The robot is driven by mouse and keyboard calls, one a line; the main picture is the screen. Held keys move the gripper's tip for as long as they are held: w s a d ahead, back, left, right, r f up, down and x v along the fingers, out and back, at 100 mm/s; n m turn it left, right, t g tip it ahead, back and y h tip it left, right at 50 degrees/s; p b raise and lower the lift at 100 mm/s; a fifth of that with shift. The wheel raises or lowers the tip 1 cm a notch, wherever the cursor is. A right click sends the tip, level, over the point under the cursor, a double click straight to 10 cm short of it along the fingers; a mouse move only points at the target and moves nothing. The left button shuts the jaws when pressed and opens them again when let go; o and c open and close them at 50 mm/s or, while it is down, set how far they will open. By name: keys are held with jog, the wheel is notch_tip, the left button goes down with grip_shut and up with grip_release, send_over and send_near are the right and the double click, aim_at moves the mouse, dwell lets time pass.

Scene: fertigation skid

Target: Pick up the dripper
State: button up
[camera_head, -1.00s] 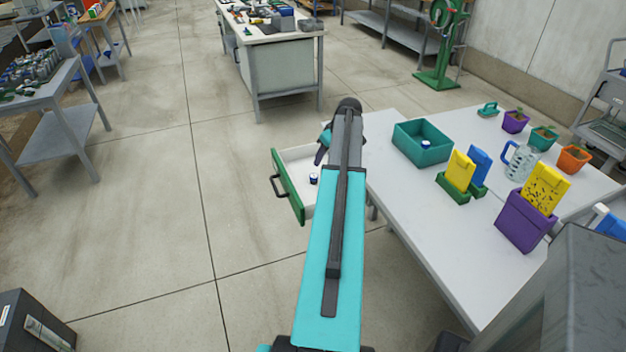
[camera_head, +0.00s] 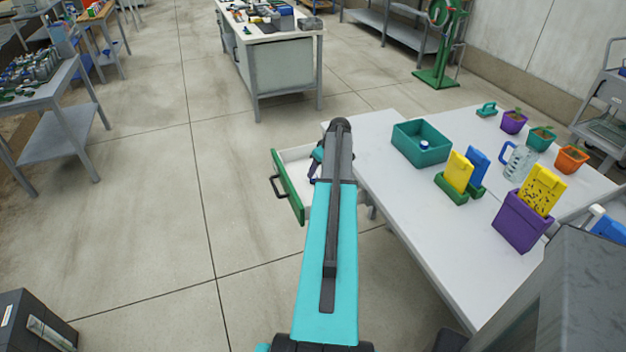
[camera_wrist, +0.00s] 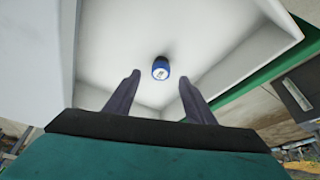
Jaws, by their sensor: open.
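The dripper (camera_wrist: 160,68), a small blue cylinder with a pale marked end, is inside the open white drawer (camera_wrist: 225,28). My gripper (camera_wrist: 159,82) is open and empty, its two dark fingers pointing toward the dripper. The dripper appears just beyond the fingertips and between them in the wrist view, with no contact seen. In the head view my gripper (camera_head: 314,172) is over the drawer (camera_head: 295,154), and my arm hides the dripper there.
The drawer's green front (camera_head: 287,187) has a dark handle. The white table (camera_head: 400,195) right of my arm carries a teal bin (camera_head: 420,155) with a similar blue-and-white piece (camera_head: 424,145), seed packets and pots.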

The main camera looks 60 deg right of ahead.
aim_at(313, 179)
jog(key=shift+p+x, duration=0.7)
jog(key=shift+x, duration=0.6)
jog(key=shift+p+x, duration=0.3)
jog(key=shift+x, duration=1)
jog(key=shift+w+a, duration=0.1)
jog(key=c, duration=1.1)
